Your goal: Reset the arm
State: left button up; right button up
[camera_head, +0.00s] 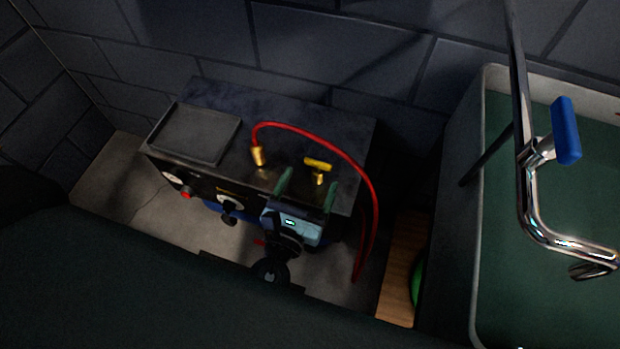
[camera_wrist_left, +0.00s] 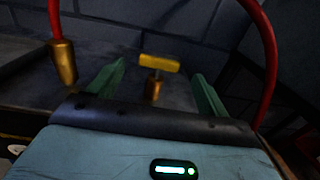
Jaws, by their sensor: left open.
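My left gripper (camera_head: 308,189) is open, with its two green fingers apart, over the front right part of the dark bench unit (camera_head: 270,110). A yellow T-handle valve (camera_head: 318,165) on a brass stem stands just beyond the fingers. In the left wrist view the yellow handle (camera_wrist_left: 159,64) shows between the two fingers (camera_wrist_left: 155,88), with nothing gripped. A brass fitting (camera_head: 258,155) with a red hose is left of the gripper; it also shows in the left wrist view (camera_wrist_left: 63,62). My right gripper is not in view.
The red hose (camera_head: 372,190) arches over the valve and hangs down at the right. A shallow grey tray (camera_head: 195,133) lies on the unit's left top. A basin (camera_head: 484,150) with a chrome pipe and blue lever (camera_head: 566,130) stands at the right. A brick wall is behind.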

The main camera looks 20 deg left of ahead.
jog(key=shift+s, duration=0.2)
pick_arm(q)
jog(key=s+a+f+n+g+p, duration=0.1)
jog(key=s+a+n+g+p, duration=0.2)
jog(key=s+n+p, duration=0.5)
jog(key=s+a+n+g+p, duration=0.4)
jog(key=s+n+p, duration=0.1)
jog(key=s+n, duration=0.35)
jog(key=s+a+r+n+g+p, duration=0.1)
jog(key=s+r+n+p, duration=0.4)
jog(key=n, duration=0.4)
jog(key=s+a+r+n+g+h+p, duration=0.1)
jog(key=s+r+n+p, duration=0.3)
jog(key=n, duration=0.5)
jog(key=s+p, duration=0.2)
jog(key=s, duration=0.1)
jog(key=shift+a+r, duration=0.2)
jog(key=shift+r, duration=0.2)
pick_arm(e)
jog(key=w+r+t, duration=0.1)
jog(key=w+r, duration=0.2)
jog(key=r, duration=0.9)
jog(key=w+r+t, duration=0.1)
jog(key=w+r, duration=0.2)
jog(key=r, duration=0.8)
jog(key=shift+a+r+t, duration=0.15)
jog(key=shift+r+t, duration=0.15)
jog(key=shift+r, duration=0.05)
